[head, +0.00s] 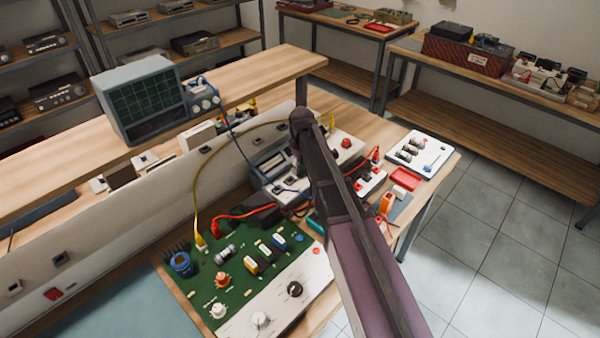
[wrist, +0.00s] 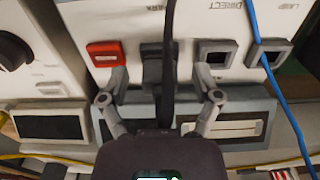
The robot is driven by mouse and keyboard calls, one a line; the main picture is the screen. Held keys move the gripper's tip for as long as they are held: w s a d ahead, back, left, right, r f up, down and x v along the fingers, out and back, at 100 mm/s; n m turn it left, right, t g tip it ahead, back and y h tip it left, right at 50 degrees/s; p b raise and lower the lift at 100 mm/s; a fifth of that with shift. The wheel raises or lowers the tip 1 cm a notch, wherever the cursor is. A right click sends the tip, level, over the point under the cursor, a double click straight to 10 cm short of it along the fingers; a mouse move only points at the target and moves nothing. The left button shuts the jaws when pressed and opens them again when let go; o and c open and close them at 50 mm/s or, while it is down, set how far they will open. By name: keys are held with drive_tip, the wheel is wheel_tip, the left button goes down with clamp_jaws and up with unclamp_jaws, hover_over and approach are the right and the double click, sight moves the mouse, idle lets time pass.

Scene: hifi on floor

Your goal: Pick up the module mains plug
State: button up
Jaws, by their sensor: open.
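A black plug (wrist: 152,68) with a thick black cable is seated at the pale panel (wrist: 140,22) in the wrist view. I take it to be the module mains plug. My gripper (wrist: 160,78) is open, with one grey finger on each side of the plug. A gap shows on both sides, so the fingers look apart from it. The lower part of the plug is hidden behind my gripper body. In the head view my arm covers the gripper and the plug, near the grey meter module (head: 272,168).
A red switch (wrist: 105,53) is left of the plug, and dark square sockets (wrist: 216,55) are right of it. A blue cable (wrist: 282,95) hangs at the right. A green circuit board (head: 240,285) and a white component tray (head: 420,154) sit on the bench.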

drive_tip(key=shift+f, duration=0.15)
idle(0.5)
clamp_jaws()
